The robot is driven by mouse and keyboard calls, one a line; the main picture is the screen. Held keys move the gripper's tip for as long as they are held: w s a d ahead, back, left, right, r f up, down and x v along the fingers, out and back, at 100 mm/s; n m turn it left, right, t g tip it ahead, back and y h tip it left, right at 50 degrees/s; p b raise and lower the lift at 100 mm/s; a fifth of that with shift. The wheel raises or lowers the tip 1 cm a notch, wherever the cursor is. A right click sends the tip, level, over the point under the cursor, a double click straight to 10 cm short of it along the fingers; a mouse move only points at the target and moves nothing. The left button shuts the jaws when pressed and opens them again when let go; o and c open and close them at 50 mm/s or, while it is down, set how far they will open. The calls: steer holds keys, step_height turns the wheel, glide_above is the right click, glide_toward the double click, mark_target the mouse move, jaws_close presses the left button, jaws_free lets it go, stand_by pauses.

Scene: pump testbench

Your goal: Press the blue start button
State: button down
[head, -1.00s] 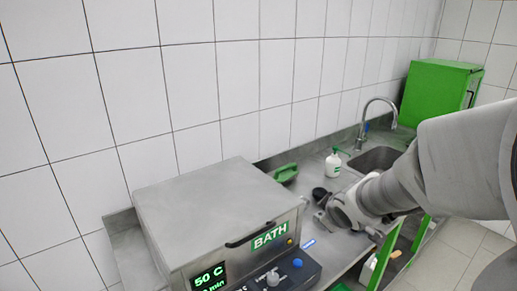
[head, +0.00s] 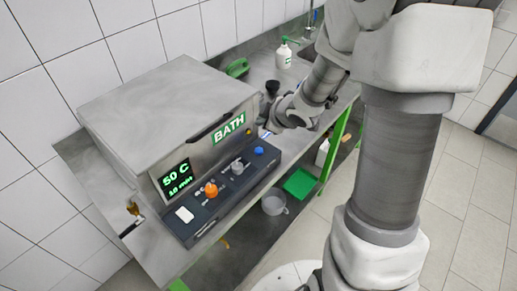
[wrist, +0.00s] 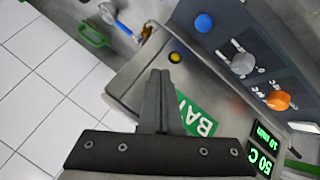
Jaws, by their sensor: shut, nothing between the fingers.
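The blue button (head: 259,150) is a round cap at the right end of the dark control panel (head: 222,187), on the front of the grey bath. It also shows in the wrist view (wrist: 204,22), up and right of my fingertips. My gripper (wrist: 160,72) is shut and empty, with its dark fingers in front of the bath's face beside the green BATH label (wrist: 197,116). The fingers are apart from the button in the picture. In the head view my wrist is by the bath's right end, and the fingertips cannot be made out.
A grey knob (head: 237,168), an orange knob (head: 211,190) and a white switch (head: 184,214) share the panel. A small yellow button (wrist: 175,57) is close to my fingertips. A soap bottle (head: 284,57) and a green handled item (head: 237,68) stand behind on the counter.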

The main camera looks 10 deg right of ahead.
mark_target(261, 152)
steer(key=shift+f+b, duration=4.2)
steer(key=shift+f, duration=0.2)
steer(key=shift+f+b, duration=0.35)
steer(key=shift+f, duration=0.05)
steer(key=shift+f+b, duration=0.5)
steer(key=shift+f, duration=0.05)
steer(key=shift+r, duration=0.1)
steer(key=shift+r+p, duration=0.85)
steer(key=shift+p, duration=0.15)
step_height(261, 152, up, 5)
steer(key=p, duration=0.5)
steer(key=shift+r, duration=0.1)
